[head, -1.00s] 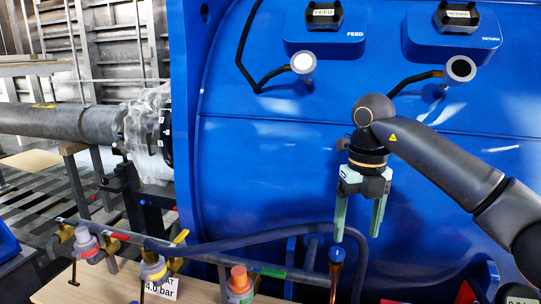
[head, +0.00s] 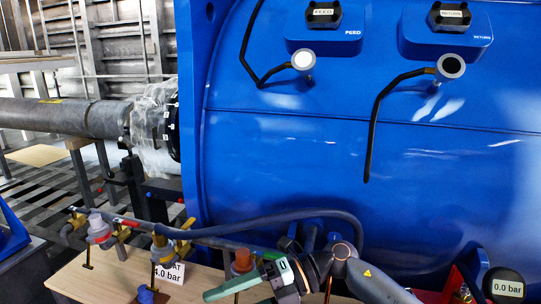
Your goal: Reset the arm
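My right gripper (head: 236,285) is low at the bottom of the head view, with its arm coming in from the lower right. A green finger points left, in front of the bench and close to the orange-capped valve (head: 243,260). The fingers are seen nearly edge-on, so their gap cannot be judged. I see nothing clearly held in them. My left gripper is not in view.
The blue motor housing (head: 270,150) fills the middle and right. FEED (head: 303,62) and RETURN (head: 450,68) ports carry black cables. A grey hose, several valves and a 4.0 bar label (head: 170,273) line the bench. A gauge (head: 506,288) reads 0.0 bar.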

